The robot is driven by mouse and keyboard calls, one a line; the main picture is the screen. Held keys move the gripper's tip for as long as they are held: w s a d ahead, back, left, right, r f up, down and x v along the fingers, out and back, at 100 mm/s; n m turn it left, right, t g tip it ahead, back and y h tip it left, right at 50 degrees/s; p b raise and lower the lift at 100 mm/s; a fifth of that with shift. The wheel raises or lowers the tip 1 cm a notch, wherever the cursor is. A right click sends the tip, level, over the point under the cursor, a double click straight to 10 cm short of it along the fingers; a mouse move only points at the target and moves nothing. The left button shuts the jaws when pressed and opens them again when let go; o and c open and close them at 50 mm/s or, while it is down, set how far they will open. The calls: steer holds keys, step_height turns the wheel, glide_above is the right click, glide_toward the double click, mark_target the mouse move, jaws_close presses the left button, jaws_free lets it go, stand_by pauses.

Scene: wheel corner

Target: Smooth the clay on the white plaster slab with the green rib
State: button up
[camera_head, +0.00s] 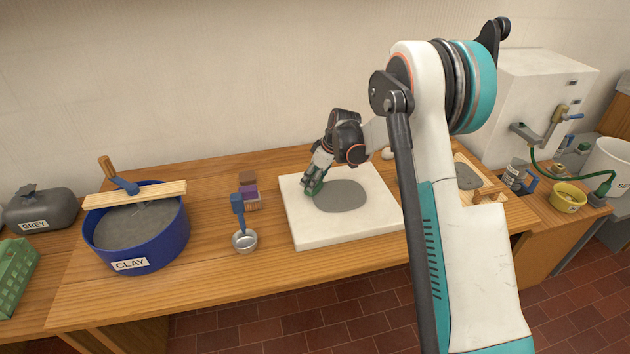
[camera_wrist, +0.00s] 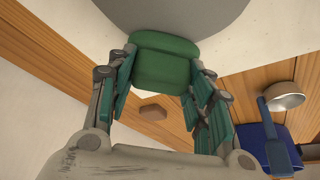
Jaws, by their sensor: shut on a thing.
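The white plaster slab (camera_head: 310,230) lies on the wooden bench. A flat grey oval of clay (camera_head: 345,196) lies on it. My gripper (camera_head: 314,180) is over the slab at the clay's left edge, shut on the green rib (camera_head: 316,187). In the wrist view the rib (camera_wrist: 164,62) sits between the two fingers of my gripper (camera_wrist: 160,85), with the grey clay (camera_wrist: 175,15) just beyond it. Whether the rib's edge touches the clay is not clear.
Left of the slab are a blue-handled ladle (camera_head: 243,225) and small stacked blocks (camera_head: 249,190). A blue CLAY tub (camera_head: 160,245) with a wooden board (camera_head: 135,195) across it stands farther left. A white tank (camera_head: 540,90) and yellow bowl (camera_head: 568,197) are at the right.

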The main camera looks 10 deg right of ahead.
steer(key=shift+w, duration=0.25)
steer(key=shift+s+d+f, duration=0.1)
steer(key=shift+d, duration=1.45)
steer(key=shift+d, duration=0.1)
steer(key=shift+d, duration=1.5)
steer(key=shift+d, duration=0.1)
steer(key=shift+d, duration=1.35)
steer(key=shift+d, duration=0.1)
steer(key=shift+d, duration=2.9)
